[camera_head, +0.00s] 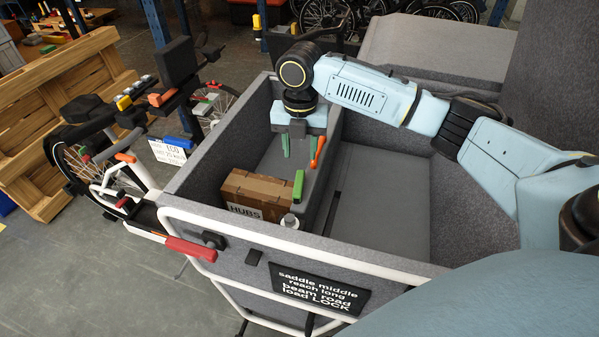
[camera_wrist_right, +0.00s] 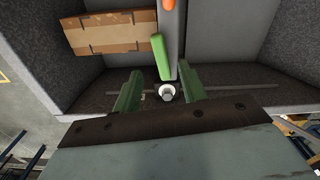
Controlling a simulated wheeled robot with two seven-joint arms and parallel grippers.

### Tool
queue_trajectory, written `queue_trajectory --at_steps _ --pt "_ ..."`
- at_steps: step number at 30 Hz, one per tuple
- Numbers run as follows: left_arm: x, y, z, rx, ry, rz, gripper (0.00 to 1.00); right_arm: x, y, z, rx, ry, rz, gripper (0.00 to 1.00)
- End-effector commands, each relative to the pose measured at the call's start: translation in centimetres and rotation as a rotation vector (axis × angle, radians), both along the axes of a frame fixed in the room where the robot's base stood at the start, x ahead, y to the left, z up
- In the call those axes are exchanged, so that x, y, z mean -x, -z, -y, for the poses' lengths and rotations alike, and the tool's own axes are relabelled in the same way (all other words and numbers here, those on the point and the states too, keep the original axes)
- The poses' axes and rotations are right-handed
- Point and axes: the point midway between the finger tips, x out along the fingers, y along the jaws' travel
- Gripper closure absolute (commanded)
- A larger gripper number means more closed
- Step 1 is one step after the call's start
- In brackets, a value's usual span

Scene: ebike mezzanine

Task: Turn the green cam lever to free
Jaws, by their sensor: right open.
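The green cam lever (camera_head: 298,185) is a short bright green bar on a grey divider inside the felt-lined cargo box. It also shows in the right wrist view (camera_wrist_right: 160,57), just beyond and between my fingers. A round silver-white knob (camera_head: 290,220) sits at its near end in the head view. My right gripper (camera_head: 299,156) is open and empty, with its dark green fingers pointing down. It appears above and behind the green lever, apart from it. An orange lever (camera_head: 318,150) is close beside the right finger. My left gripper is not in view.
A brown box labelled HUBS (camera_head: 252,194) stands left of the green lever. The cargo box's grey walls surround the area, with a black sign (camera_head: 320,289) on the front. The right compartment floor (camera_head: 382,200) is bare. A red-handled lever (camera_head: 190,248) is outside left.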

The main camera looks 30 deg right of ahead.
Motion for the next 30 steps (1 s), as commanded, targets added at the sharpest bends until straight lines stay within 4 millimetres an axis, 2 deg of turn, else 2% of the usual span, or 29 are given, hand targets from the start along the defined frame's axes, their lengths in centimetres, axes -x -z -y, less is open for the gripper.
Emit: queue_trajectory --at_steps 1,6,12,24,30 --pt "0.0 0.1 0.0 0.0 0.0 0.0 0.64 0.1 1.4 0.0 0.001 0.001 -0.005 0.58" --pt "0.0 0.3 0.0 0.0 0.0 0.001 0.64 0.1 4.7 0.0 0.0 0.002 -0.003 0.58" --pt "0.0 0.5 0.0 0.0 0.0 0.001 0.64 0.0 7.2 0.0 0.001 0.0 -0.001 0.58" --pt "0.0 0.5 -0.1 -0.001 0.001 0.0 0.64 0.0 8.0 0.0 0.0 0.0 0.001 0.58" --pt "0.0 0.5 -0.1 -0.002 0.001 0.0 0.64 0.0 7.9 0.0 0.0 0.0 0.001 0.83"
